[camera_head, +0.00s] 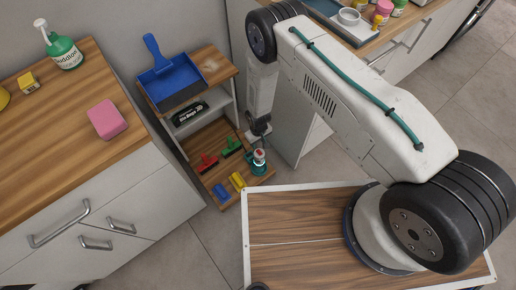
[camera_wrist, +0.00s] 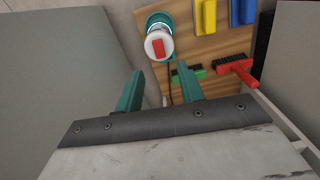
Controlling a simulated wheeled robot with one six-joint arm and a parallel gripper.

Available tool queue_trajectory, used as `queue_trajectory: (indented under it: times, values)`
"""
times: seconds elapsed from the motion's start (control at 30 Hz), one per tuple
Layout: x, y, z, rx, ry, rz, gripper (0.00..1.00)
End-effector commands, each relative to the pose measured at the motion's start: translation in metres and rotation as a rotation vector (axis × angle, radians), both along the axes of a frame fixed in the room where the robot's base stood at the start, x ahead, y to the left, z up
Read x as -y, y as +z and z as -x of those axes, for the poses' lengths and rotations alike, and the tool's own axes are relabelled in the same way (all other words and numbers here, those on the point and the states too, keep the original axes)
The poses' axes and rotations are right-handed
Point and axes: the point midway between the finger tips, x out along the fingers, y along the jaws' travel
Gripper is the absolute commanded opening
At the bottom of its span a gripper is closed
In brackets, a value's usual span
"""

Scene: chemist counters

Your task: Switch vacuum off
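The vacuum appears to be the small teal and white device (camera_head: 259,158) at the front right of the low wooden shelf. In the wrist view the white top of the vacuum (camera_wrist: 154,33) carries a red rectangular switch (camera_wrist: 158,47), with a bright rim around the top. Whether the switch is on or off I cannot tell. My gripper (camera_wrist: 158,82) has its two teal fingers spread apart with nothing between them. The vacuum shows beyond the fingertips, apart from them. In the head view my gripper (camera_head: 258,136) is small, just above the vacuum.
A red brush (camera_head: 207,163), green brush (camera_head: 231,147), blue block (camera_head: 221,192) and yellow block (camera_head: 238,181) lie on the same shelf (camera_head: 211,138). A blue dustpan (camera_head: 172,78) lies on the unit's top. A counter (camera_head: 66,128) stands left; a white panel (camera_head: 293,128) stands close right.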

Motion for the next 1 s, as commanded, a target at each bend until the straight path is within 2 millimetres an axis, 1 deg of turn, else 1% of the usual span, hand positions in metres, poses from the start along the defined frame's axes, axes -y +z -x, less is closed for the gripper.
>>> queue_trajectory:
  times: [0.03,0.13,0.4,0.5,0.67,0.9,0.93,0.97,1.0]
  values:
    - [-0.002,-0.002,-0.004,0.015,0.001,-0.008,0.38]
    - [-0.003,-0.012,-0.006,0.025,0.003,-0.013,0.38]
    - [-0.002,-0.055,-0.005,0.022,0.002,-0.011,0.38]
    - [-0.002,-0.066,-0.005,0.022,0.002,-0.011,0.38]
    - [-0.002,-0.075,-0.006,0.022,0.002,-0.011,0.38]
    - [-0.003,-0.076,-0.006,0.022,0.002,-0.011,0.38]
    - [-0.002,-0.076,-0.006,0.022,0.002,-0.011,0.35]
    - [-0.002,-0.076,-0.006,0.022,0.002,-0.011,0.27]
    - [-0.002,-0.076,-0.006,0.022,0.002,-0.011,0.16]
